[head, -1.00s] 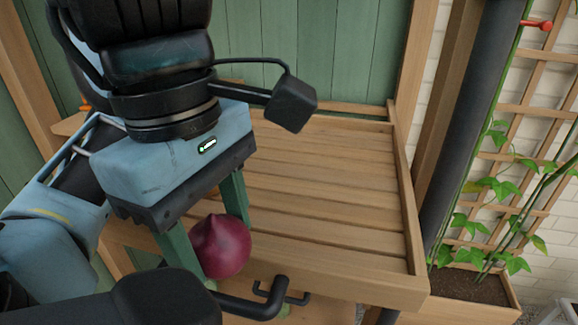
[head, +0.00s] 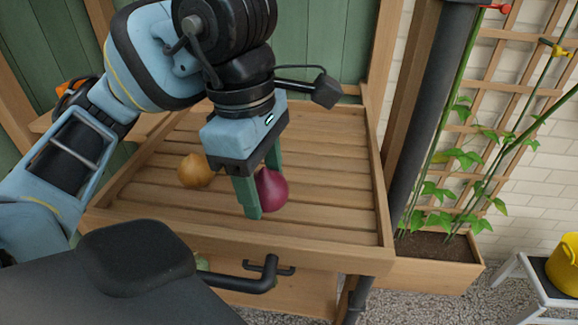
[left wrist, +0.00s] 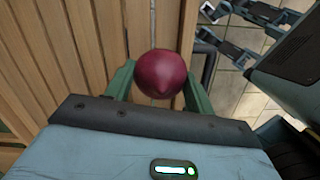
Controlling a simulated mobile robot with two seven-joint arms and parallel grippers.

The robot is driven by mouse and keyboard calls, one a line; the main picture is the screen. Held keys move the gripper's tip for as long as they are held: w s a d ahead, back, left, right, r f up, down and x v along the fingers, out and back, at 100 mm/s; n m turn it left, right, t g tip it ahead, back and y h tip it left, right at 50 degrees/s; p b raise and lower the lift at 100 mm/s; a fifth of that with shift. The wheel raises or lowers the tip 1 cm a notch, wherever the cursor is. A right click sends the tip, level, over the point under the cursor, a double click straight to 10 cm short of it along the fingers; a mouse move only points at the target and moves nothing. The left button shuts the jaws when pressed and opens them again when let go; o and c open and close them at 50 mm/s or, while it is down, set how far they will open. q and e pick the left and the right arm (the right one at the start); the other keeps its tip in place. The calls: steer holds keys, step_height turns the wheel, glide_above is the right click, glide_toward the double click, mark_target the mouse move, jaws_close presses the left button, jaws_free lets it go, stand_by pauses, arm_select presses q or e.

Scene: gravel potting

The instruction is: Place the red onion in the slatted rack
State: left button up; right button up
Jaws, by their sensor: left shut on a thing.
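The red onion (head: 271,190) is held between the green fingers of my left gripper (head: 262,192), over the slatted rack (head: 330,205) in the head view. In the left wrist view the red onion (left wrist: 161,74) sits between both fingertips, with slats on the left side. I cannot tell whether the onion touches the slats. The rack is a shallow wooden tray with raised edges. My right gripper is not in view.
A yellow-brown onion (head: 195,171) lies on the slats left of my left gripper. The rack's right part is bare. A planter with a trellis (head: 440,247) stands to the right, and a yellow bucket (head: 565,264) sits on a white stool (head: 530,290).

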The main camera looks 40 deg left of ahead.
arm_select(q)
steer(key=w, duration=0.4)
steer(key=w+a, duration=0.1)
steer(key=w, duration=0.1)
steer(key=shift+w+f, duration=0.25)
steer(key=shift+w, duration=0.1)
step_height(320, 180, down, 4)
steer(key=shift+w+a+r, duration=0.15)
steer(key=shift+r, duration=0.05)
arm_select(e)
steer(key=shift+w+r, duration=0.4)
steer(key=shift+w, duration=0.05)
arm_select(q)
steer(key=shift+f, duration=0.2)
steer(key=o, duration=1)
steer(key=shift+o, duration=0.2)
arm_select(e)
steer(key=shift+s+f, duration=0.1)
